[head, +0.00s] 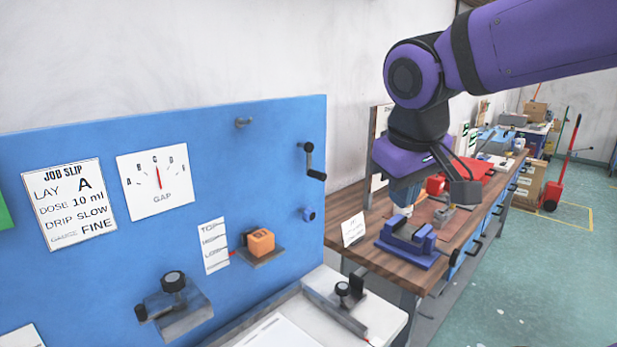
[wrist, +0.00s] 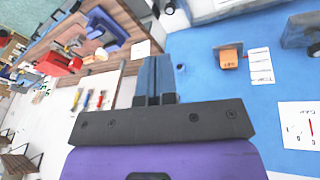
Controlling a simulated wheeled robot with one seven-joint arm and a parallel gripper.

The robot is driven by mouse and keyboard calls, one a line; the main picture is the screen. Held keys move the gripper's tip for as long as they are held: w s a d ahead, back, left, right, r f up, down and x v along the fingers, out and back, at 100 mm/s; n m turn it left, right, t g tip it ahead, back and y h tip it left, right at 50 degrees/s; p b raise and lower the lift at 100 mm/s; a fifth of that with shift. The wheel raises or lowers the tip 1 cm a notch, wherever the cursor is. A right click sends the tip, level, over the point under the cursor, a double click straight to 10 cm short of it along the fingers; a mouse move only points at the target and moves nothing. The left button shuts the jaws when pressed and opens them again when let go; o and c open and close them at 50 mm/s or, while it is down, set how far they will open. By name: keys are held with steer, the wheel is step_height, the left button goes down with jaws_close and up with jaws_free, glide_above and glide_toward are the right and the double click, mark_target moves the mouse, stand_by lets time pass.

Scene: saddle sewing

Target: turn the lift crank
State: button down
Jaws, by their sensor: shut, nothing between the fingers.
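A black crank (head: 312,160) with a short arm and a dark handle is mounted near the right edge of the blue panel (head: 120,230) in the head view. Its handle hangs down to the right. I cannot make it out in the wrist view. My gripper (head: 403,200) is to the right of the crank, apart from it, pointing down over the wooden bench. In the wrist view its fingers (wrist: 155,68) are together with nothing between them. An orange block (head: 261,242) sits on a small ledge beside a label of levels (head: 215,245).
A small blue knob (head: 308,214) sticks out below the crank, and a grey peg (head: 243,122) above left. A blue vise (head: 410,245) and red items stand on the wooden bench (head: 345,203). A white table (head: 290,318) with a black-knobbed clamp is in front.

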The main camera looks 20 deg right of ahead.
steer(key=n+t+h, duration=0.3)
steer(key=n+h, duration=0.1)
steer(key=h, duration=0.8)
glide_toward(315, 175)
steer(key=x, duration=0.7)
steer(key=shift+d+f, duration=0.15)
steer(key=shift+d, duration=0.15)
steer(key=shift+w+h, duration=0.1)
steer(key=shift+h, duration=0.3)
